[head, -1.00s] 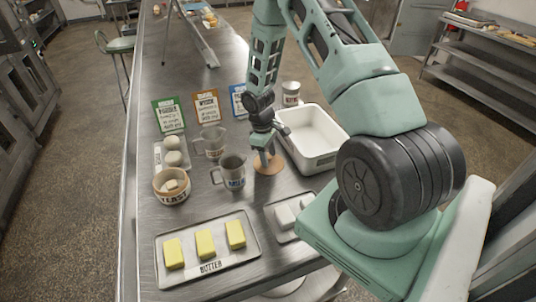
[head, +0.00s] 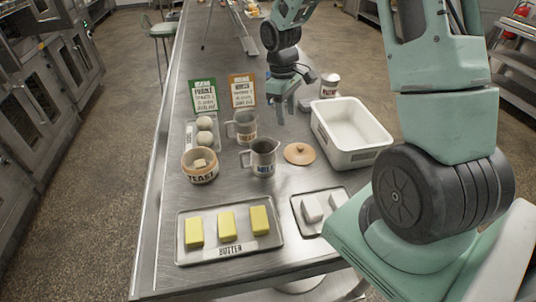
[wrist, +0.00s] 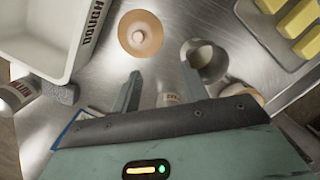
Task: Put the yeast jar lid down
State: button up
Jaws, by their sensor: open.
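The yeast jar lid (head: 299,154), a round tan disc with a small knob, lies flat on the steel table, knob up. It stands clear of the milk jug and the white tub. It also shows in the wrist view (wrist: 140,36), ahead of my fingertips. My gripper (head: 284,112) is open and empty above the table, behind the lid and apart from it. Its two spread fingers show in the wrist view (wrist: 159,80). The yeast jar (head: 199,169), a tan pot lettered YEAST, stands lidless to the left with a pale block in it.
A milk jug (head: 262,160) stands just left of the lid, another metal jug (head: 243,126) behind it. The white tub (head: 366,157) is at right. A butter tray (head: 192,253) and a smaller tray (head: 303,215) lie in front. Cards (head: 243,91) stand behind.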

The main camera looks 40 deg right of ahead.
jog(key=s+a+r+n, duration=0.1)
jog(key=s+a+r, duration=0.1)
jog(key=a, duration=0.5)
jog(key=s+a+r, duration=0.1)
jog(key=a+r, duration=0.2)
jog(key=a, duration=0.4)
jog(key=s+a+r+n, duration=0.1)
jog(key=s+a+r, duration=0.1)
jog(key=s+a, duration=0.6)
jog(key=s+a+r+n+t+y, duration=0.1)
jog(key=s+a+r, duration=0.1)
jog(key=s+a, duration=0.6)
jog(key=s, duration=0.4)
jog(key=shift+s+a+r+n, duration=0.15)
jog(key=shift+s+r+n, duration=0.15)
jog(key=shift+s, duration=0.05)
notch_tip(320, 180, down, 7)
jog(key=b, duration=0.7)
